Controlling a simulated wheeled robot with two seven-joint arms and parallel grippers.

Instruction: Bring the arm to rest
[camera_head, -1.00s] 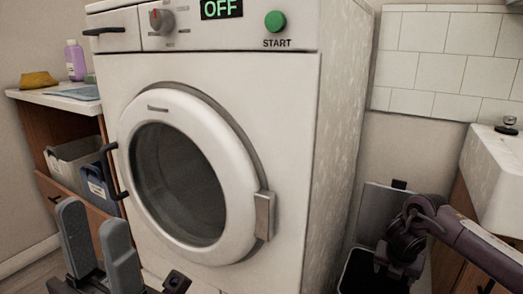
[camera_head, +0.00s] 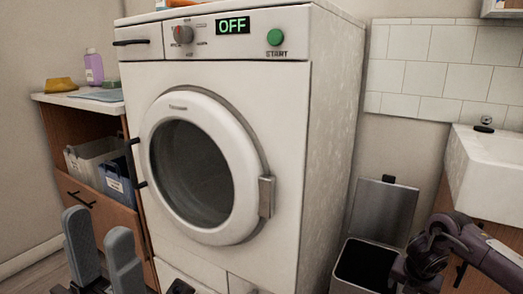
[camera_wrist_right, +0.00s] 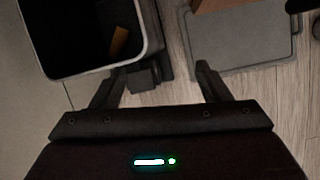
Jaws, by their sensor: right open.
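My left gripper (camera_head: 104,252) shows at the lower left of the head view, its two grey fingers apart with nothing between them. It is in front of the washing machine (camera_head: 285,180), whose round door (camera_head: 205,170) is closed and whose display reads OFF. My right arm (camera_head: 455,245) comes in at the lower right of the head view, beside the open bin; its fingertips are out of that view. In the right wrist view my right gripper (camera_wrist_right: 162,82) is open and empty, with its fingers apart above the floor.
An open bin (camera_head: 340,273) with its lid raised stands right of the washer; its rim also shows in the wrist view (camera_wrist_right: 158,40), with a brown piece inside. A white sink (camera_head: 490,170) is at right. A wooden cabinet (camera_head: 98,215) with containers stands at left.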

